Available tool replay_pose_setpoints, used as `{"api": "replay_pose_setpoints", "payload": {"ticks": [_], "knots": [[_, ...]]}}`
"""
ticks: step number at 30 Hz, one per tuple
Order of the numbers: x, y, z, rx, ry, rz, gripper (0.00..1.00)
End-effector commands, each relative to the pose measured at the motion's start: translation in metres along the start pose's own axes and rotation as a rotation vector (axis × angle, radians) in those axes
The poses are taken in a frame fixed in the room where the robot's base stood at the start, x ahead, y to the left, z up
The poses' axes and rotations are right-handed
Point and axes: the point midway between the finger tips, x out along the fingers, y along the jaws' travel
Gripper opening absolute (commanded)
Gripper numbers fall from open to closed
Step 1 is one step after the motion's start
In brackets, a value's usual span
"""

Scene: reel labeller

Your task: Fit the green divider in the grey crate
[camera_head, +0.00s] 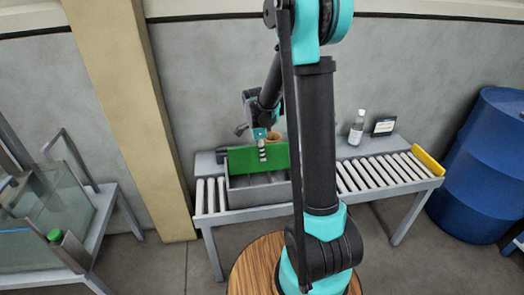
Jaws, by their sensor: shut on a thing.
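The green divider (242,160) is a flat upright panel on the roller conveyor's left part. My gripper (263,152) is shut on its upper edge from above. The grey crate (262,197) stands on the conveyor rollers. The divider shows over the crate's far side, running roughly left to right, and rises above the rim. Whether its lower edge is inside the crate or above it, I cannot tell. My arm hides the right end of the crate and perhaps part of the divider.
The roller conveyor (385,172) has bare rollers to the right, ending at a yellow stop (428,161). A bottle (357,128) and a small dark-framed sign (384,126) stand behind it. A blue drum (485,165) is far right. A glass-sided tank (45,225) is at left, beside a beige pillar (130,110).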

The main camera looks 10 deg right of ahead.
Motion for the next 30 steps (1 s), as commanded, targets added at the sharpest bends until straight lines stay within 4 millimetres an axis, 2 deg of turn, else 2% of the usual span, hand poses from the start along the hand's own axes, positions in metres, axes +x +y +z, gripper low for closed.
{"api": "replay_pose_setpoints", "payload": {"ticks": [17,30], "knots": [[0.007,0.0,0.001,0.0,0.0,0.0,0.0],[0.022,0.0,0.003,0.0,0.0,0.0,0.0]]}}
